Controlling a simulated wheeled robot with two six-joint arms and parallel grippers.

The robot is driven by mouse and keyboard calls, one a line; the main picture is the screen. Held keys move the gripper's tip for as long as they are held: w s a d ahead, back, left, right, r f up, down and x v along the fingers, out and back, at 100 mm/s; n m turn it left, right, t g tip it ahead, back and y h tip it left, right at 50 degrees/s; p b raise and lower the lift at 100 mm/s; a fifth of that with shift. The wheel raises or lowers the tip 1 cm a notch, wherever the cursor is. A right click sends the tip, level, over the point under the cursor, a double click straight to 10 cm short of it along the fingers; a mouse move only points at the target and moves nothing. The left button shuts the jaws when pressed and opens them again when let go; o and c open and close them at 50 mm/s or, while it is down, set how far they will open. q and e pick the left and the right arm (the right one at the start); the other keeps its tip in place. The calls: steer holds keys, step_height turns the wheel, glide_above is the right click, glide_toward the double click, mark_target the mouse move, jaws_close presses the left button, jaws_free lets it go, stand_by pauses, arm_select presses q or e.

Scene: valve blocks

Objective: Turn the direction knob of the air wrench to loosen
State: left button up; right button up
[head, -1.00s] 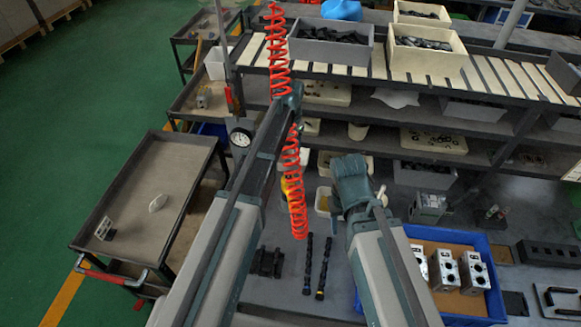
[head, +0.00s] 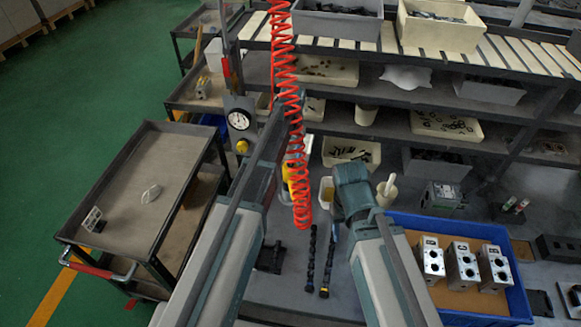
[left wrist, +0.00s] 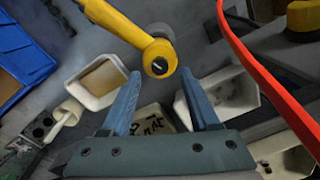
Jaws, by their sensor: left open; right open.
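The yellow air wrench (left wrist: 128,32) reaches in from the top of the left wrist view. Its round dark direction knob (left wrist: 160,66), with a light bar across it, faces the camera. My left gripper (left wrist: 158,75) is open, its two blue fingers either side of the knob end and apart from it in the picture. I cannot tell the depth gap. In the head view the wrench (head: 291,172) is mostly hidden behind the red coiled hose and my left arm.
The red coiled hose (head: 290,100) hangs beside my left arm. A blue tray (head: 405,221) with several metal valve blocks (head: 463,265) stands at right. Dark rods (head: 310,262) lie on the bench. Shelves with bins stand behind, and a cart (head: 150,130) stands left.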

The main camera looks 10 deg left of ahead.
mark_target(290, 162)
arm_select(q)
steer(key=shift+f+b, duration=1)
steer(key=shift+f, duration=0.55)
arm_select(e)
step_height(290, 162, down, 3)
steer(key=shift+f, duration=0.1)
arm_select(q)
steer(key=shift+c, duration=0.4)
jaws_close()
